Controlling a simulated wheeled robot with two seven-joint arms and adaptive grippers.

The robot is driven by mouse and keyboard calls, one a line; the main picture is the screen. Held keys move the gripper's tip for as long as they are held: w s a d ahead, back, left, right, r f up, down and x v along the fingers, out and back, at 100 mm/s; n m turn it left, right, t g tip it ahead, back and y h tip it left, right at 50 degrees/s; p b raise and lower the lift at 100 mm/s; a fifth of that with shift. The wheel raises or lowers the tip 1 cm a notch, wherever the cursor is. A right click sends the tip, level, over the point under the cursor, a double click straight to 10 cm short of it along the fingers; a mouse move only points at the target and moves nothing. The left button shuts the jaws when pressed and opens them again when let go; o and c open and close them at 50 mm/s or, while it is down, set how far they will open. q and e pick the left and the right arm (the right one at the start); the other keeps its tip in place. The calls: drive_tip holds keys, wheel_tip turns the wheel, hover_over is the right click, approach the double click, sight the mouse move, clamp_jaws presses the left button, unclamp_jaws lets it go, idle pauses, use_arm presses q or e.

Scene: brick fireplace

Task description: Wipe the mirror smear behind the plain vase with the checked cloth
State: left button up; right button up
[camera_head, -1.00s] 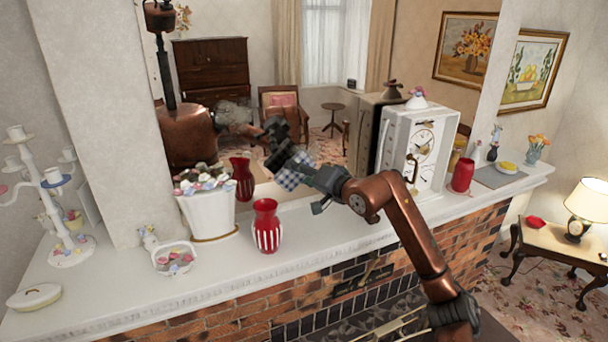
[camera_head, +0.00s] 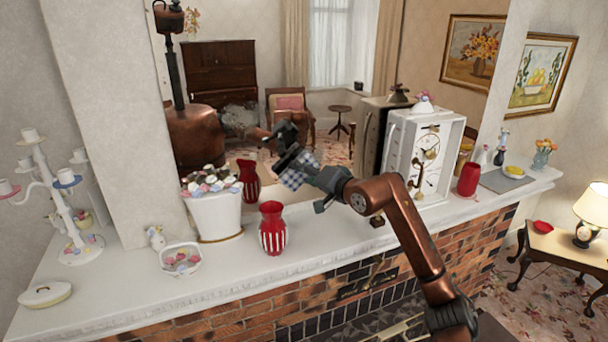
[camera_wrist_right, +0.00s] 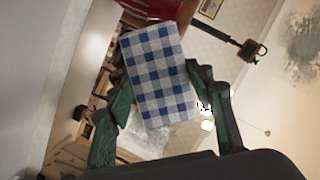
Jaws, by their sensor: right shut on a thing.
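My right gripper (camera_head: 308,170) is shut on the blue-and-white checked cloth (camera_head: 293,178), held above the mantel close to the mirror (camera_head: 345,98). The cloth (camera_wrist_right: 160,75) hangs between the green fingers in the right wrist view. The plain red vase (camera_head: 468,179) stands upright at the mantel's right, beside the white clock. My gripper is well left of it. A red vase with white stripes (camera_head: 273,230) stands below and left of the cloth. A pale grey smudge (camera_head: 239,117) shows on the mirror above the striped vase. I cannot make out a smear behind the plain vase. My left gripper is not in view.
The white clock (camera_head: 425,155) stands between my gripper and the plain vase. A white flower pot (camera_head: 214,214), a small basket (camera_head: 181,259) and a candelabra (camera_head: 77,215) stand on the left. The white mantel (camera_head: 330,232) is clear between the striped vase and the clock.

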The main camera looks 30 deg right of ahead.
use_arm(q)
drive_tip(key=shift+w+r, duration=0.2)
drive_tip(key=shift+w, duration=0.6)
use_arm(e)
drive_tip(key=shift+w, duration=0.45)
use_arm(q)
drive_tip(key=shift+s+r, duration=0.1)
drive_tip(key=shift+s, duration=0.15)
use_arm(e)
drive_tip(key=shift+w, duration=0.45)
drive_tip(key=shift+d, duration=0.1)
drive_tip(key=shift+s+d, duration=0.15)
drive_tip(key=shift+d, duration=0.8)
drive_tip(key=shift+s+d, duration=0.1)
drive_tip(key=shift+d, duration=0.8)
drive_tip(key=shift+s+d+r+b, duration=0.1)
drive_tip(key=shift+d+b, duration=0.4)
drive_tip(key=shift+d, duration=3.65)
drive_tip(key=shift+a, duration=1.5)
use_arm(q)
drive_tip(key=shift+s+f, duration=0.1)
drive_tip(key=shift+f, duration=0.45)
use_arm(e)
drive_tip(key=shift+w+a, duration=0.2)
drive_tip(key=shift+a, duration=2.05)
drive_tip(key=shift+w+a, duration=0.15)
drive_tip(key=shift+a, duration=2.1)
